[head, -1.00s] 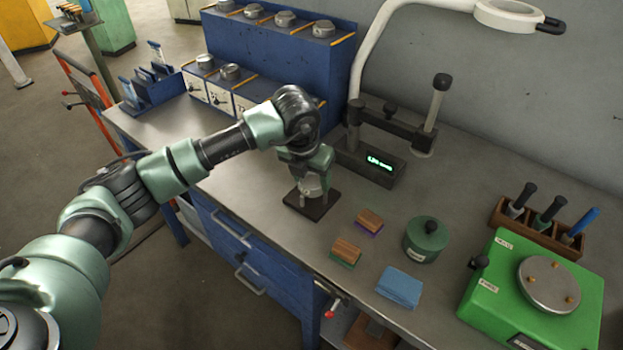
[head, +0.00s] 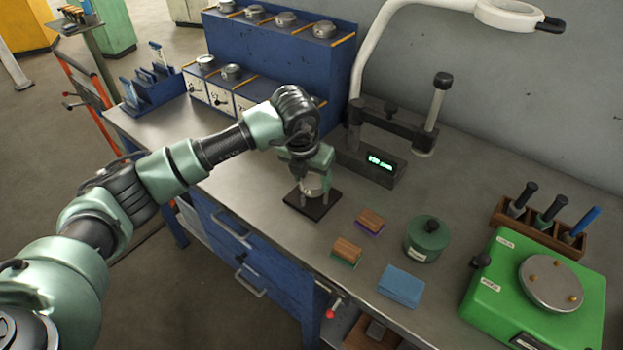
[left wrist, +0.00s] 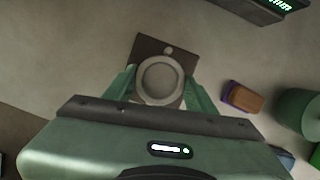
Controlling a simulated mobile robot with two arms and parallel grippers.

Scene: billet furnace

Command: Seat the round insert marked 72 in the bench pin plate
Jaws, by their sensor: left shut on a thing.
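My left gripper (head: 312,183) is over the bench pin plate, fingers pointing down. It is shut on a round metal insert (left wrist: 160,80), with one green finger on each side of it in the left wrist view. The pin plate (head: 294,202) is a dark square plate on the bench; it also shows in the left wrist view (left wrist: 150,47) under the insert, with a small pale round spot near its far edge. The gap between insert and plate, and any number on the insert, I cannot make out. My right gripper is not in view.
A digital readout (head: 380,163) stands behind the plate. Two wooden-backed blocks (head: 347,250), a green lidded pot (head: 427,238), a blue cloth stack (head: 401,286) and a green machine (head: 500,285) are to the right. A blue rack (head: 275,50) with round inserts stands behind.

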